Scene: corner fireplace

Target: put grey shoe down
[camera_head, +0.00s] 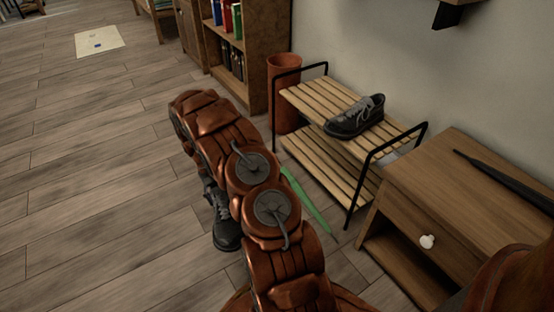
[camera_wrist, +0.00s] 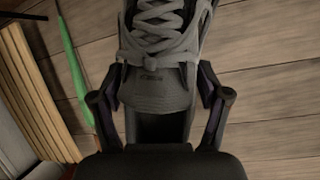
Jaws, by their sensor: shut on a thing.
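A grey shoe with light laces (camera_wrist: 160,50) fills the upper middle of the wrist view, between the two dark fingers of my gripper (camera_wrist: 161,80). My gripper is shut on the shoe. In the head view a dark grey shoe (camera_head: 226,234) shows beside my arm, low over the floor. My arm hides part of it and my gripper there. Whether its sole touches the floor I cannot tell. A similar shoe (camera_head: 355,116) stands on the top shelf of the slatted rack (camera_head: 311,101).
A green closed umbrella-like object (camera_head: 308,203) lies by the rack; it also shows in the wrist view (camera_wrist: 75,70). A wooden drawer cabinet (camera_head: 455,205) stands at the right with a dark long object (camera_head: 505,180) on top. Floor at the left is clear.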

